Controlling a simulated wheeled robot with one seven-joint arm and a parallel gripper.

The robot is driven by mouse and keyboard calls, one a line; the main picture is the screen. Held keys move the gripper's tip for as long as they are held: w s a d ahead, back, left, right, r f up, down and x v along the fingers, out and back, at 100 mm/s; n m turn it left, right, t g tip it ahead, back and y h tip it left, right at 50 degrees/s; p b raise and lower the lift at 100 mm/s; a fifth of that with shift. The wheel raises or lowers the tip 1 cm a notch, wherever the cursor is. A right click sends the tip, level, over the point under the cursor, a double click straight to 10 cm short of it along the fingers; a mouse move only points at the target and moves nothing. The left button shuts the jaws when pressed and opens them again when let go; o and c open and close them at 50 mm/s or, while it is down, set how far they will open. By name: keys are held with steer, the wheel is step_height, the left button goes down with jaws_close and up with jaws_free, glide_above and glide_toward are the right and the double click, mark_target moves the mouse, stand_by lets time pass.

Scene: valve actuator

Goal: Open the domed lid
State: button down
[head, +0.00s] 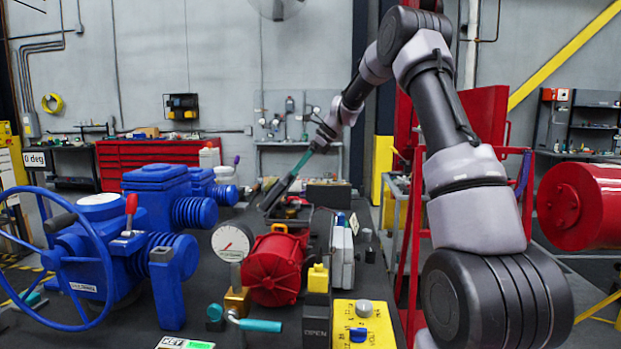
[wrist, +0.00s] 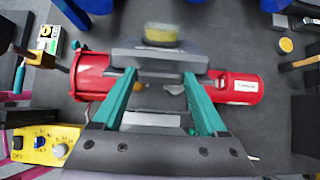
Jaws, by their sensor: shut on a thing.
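I cannot tell for sure which part is the domed lid. A red rounded cover (head: 272,272) with a ribbed face sits on the bench in the head view. In the wrist view my gripper (wrist: 160,82) has two teal fingers pointing away from the camera, with a grey flat piece (wrist: 160,56) across their tips. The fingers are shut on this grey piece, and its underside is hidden. Red cylinder parts show to its left (wrist: 90,76) and right (wrist: 236,87). In the head view my gripper (head: 268,205) reaches down behind the red cover, and its contact is too small to see.
A blue valve body (head: 160,210) with a blue handwheel (head: 62,258) fills the left. A pressure gauge (head: 231,243) stands close to the red cover. A yellow control box (head: 364,322) is at the front. A red frame and red tank (head: 585,207) stand right.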

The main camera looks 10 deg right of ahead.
steer(key=a+r+h, duration=0.1)
steer(key=a, duration=0.1)
steer(key=w+a+h, duration=0.1)
steer(key=a, duration=0.1)
steer(key=w+a+r+g+h, duration=0.1)
steer(key=a+h, duration=0.1)
steer(key=a, duration=0.1)
steer(key=shift+w+r, duration=0.1)
steer(key=shift+r, duration=0.25)
steer(key=a, duration=0.1)
steer(key=w+a, duration=0.1)
steer(key=a, duration=0.1)
steer(key=shift+a+r+h, duration=0.15)
steer(key=shift+a+h, duration=0.05)
steer(key=shift+h, duration=0.1)
steer(key=shift+w+a, duration=0.3)
steer(key=shift+a, duration=0.45)
jaws_free()
step_height(320, 180, up, 10)
glide_above(278, 179)
steer(key=w+a, duration=0.1)
steer(key=a, duration=0.1)
steer(key=shift+a+r, duration=0.1)
steer(key=shift+r, duration=0.05)
